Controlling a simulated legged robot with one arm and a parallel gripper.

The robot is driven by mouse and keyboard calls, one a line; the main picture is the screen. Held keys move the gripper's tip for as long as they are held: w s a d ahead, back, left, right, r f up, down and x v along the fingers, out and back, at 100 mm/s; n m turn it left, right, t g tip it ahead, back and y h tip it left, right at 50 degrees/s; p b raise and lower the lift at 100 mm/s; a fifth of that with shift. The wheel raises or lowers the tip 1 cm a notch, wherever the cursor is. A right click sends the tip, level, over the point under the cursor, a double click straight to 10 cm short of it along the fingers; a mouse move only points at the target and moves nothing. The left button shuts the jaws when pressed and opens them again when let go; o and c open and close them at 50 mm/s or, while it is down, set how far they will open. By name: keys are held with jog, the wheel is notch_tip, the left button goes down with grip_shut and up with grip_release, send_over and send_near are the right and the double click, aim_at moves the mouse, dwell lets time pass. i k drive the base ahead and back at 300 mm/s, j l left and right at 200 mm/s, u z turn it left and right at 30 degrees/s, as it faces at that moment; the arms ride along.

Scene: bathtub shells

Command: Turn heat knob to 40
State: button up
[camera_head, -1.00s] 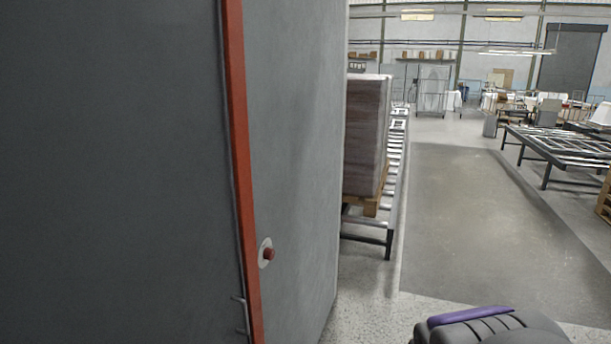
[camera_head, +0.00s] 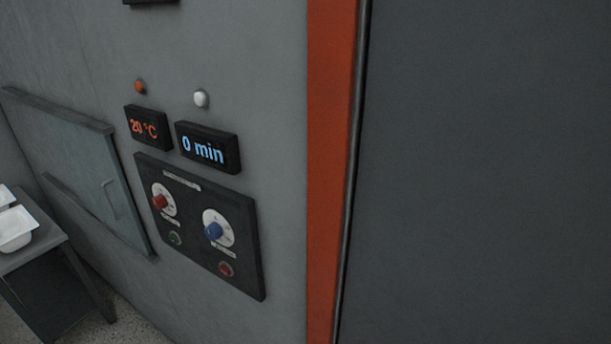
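A dark control panel (camera_head: 203,232) is fixed to the grey wall left of centre. The red knob (camera_head: 159,201) sits on a white dial at the panel's left, and a blue knob (camera_head: 213,231) sits on a white dial to its right. Above the panel, a display (camera_head: 148,127) reads "20 °C" in orange and another display (camera_head: 207,147) reads "0 min" in blue. The dial markings are too small to read. A green button (camera_head: 174,238) and a red button (camera_head: 226,269) are below the knobs. My gripper is not in view.
An orange vertical frame (camera_head: 332,170) and a large dark grey surface (camera_head: 480,170) fill the right side. A hatch with a handle (camera_head: 85,170) is on the wall at left. A small table (camera_head: 40,251) with white shells (camera_head: 14,228) stands at lower left.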

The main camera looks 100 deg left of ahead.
aim_at(159, 201)
jog(key=u, duration=4.1)
